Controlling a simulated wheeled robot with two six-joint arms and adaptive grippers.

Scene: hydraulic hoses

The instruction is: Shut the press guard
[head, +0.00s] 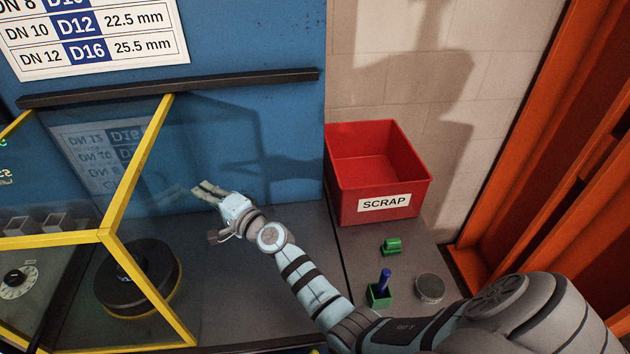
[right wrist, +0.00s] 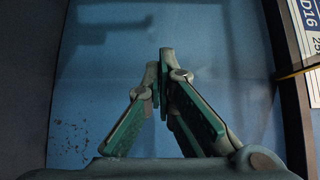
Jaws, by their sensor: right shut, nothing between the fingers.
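The press guard (head: 134,175) is a yellow frame with clear panels at the left of the head view, under a dark rail. Its front panel carries a mirrored reflection of the size chart. I cannot tell for sure how far it stands open. A round black press part (head: 137,277) shows through the clear panel. My right gripper (head: 205,191) is just right of the guard's frame, in front of the blue back wall. It is shut and empty, and its closed fingertips also show in the right wrist view (right wrist: 164,70). Whether it touches the guard is unclear. My left gripper is out of view.
A red SCRAP bin (head: 378,172) stands right of the gripper. A green block (head: 391,245), a green holder (head: 379,295) with a blue pin (head: 384,276) and a round grey tin (head: 430,287) sit before it. The dark rail (head: 170,88) runs above.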

